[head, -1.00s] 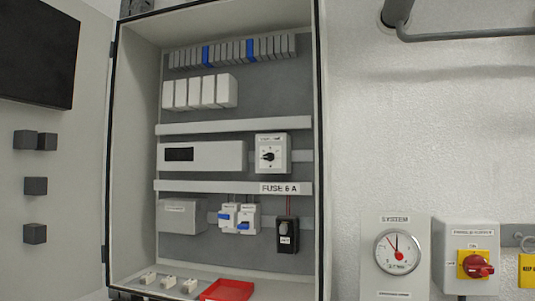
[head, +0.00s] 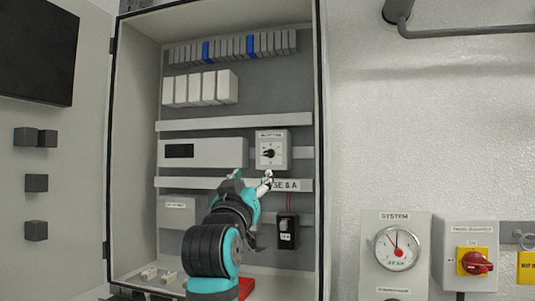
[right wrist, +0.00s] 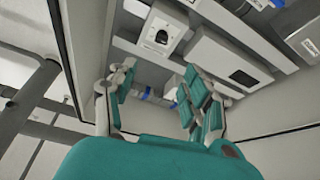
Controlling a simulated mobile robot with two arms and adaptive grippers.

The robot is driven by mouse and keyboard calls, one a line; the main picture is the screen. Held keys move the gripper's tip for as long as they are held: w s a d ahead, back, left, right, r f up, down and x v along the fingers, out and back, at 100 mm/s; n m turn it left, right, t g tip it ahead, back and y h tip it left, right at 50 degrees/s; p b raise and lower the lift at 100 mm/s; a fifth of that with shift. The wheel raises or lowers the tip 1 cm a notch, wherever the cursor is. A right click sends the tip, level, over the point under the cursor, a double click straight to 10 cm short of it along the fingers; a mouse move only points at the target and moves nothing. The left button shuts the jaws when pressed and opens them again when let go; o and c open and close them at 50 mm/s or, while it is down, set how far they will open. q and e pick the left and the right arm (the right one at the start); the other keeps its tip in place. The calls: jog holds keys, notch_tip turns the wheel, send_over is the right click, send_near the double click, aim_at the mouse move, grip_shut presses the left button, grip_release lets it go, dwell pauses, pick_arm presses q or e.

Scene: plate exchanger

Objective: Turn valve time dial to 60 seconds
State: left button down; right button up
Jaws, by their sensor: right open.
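The valve time dial (head: 267,153) is a black knob on a white square timer module, mounted at the right of the cabinet's middle row. It also shows in the right wrist view (right wrist: 161,37), near the top. My right gripper (head: 268,181) is just below the dial module in the head view, in front of the "FUSE 6 A" strip. In the right wrist view its teal fingers (right wrist: 155,100) are spread apart with nothing between them. The gripper is apart from the knob. The dial's scale marks are too small to read. My left gripper is not in view.
The open cabinet (head: 319,120) has side walls around the modules. A white module with a dark display (head: 215,153) sits left of the dial. A black fuse holder (head: 286,232) is below. A red tray (head: 245,287) lies on the cabinet floor, partly hidden by my arm.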

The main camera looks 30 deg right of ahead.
aim_at(268, 154)
jog(key=p+x, duration=0.8)
jog(key=x, duration=0.8)
jog(key=shift+d+p, duration=0.1)
jog(key=shift+p, duration=0.25)
jog(key=shift+w+d+r, duration=0.1)
jog(key=shift+w+d, duration=0.15)
grip_shut()
